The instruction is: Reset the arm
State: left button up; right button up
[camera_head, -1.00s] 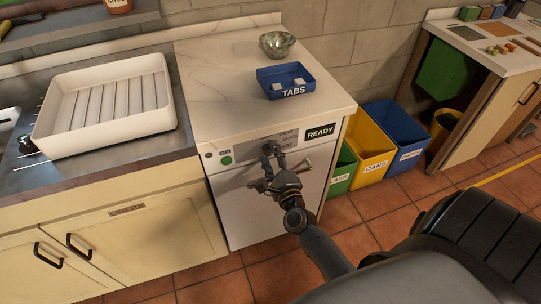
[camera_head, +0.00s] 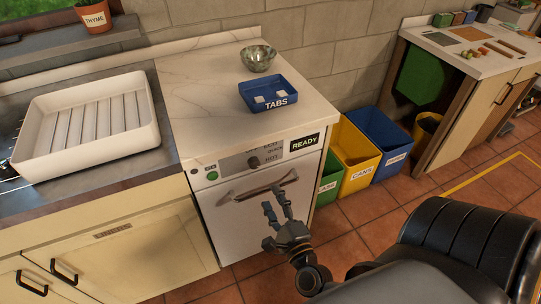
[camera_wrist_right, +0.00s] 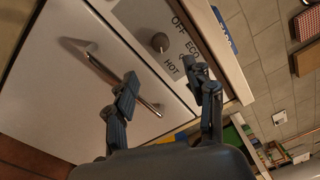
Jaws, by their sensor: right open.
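My right gripper (camera_head: 277,207) is open and empty, low in front of the white dishwasher (camera_head: 235,233). In the right wrist view its two fingers (camera_wrist_right: 166,97) stand apart with nothing between them. The dishwasher door looks shut, with its bar handle (camera_head: 258,187) across the top. Above the handle is a dark knob (camera_head: 254,162), which also shows in the right wrist view (camera_wrist_right: 159,42) beside OFF, ECO and HOT. The fingertips look close to the handle; I cannot tell whether they touch it. My left gripper is not in view.
A blue TABS tray (camera_head: 275,94) and a bowl (camera_head: 258,58) stand on the counter above. A white rack (camera_head: 86,119) sits at the left. Green, yellow (camera_head: 354,158) and blue (camera_head: 388,143) bins stand right of the dishwasher. Tiled floor lies free at the right.

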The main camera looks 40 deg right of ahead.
dwell(0.4)
jog(key=s+a+f+n+g+y, duration=0.25)
jog(key=f+n, duration=0.25)
jog(key=f, duration=0.5)
jog(key=s+a+f+n+g+y, duration=0.1)
jog(key=s+a+f+n+g, duration=0.25)
jog(key=f, duration=0.65)
jog(key=s+a+f+n+g+y, duration=0.1)
jog(key=s+f+n+g+y, duration=0.15)
jog(key=f+n, duration=0.6)
jog(key=s+f+n+g, duration=0.4)
jog(key=s+f, duration=0.4)
jog(key=s, duration=0.4)
jog(key=s+d+f+n+g+h+p, duration=0.1)
jog(key=s+f+n+g, duration=0.3)
jog(key=s, duration=0.8)
notch_tip(320, 180, down, 4)
jog(key=n, duration=0.2)
jog(key=shift+s+d+f+n+h, duration=0.2)
jog(key=shift+f+n+h, duration=0.1)
jog(key=shift+n, duration=0.1)
jog(key=shift+w, duration=0.1)
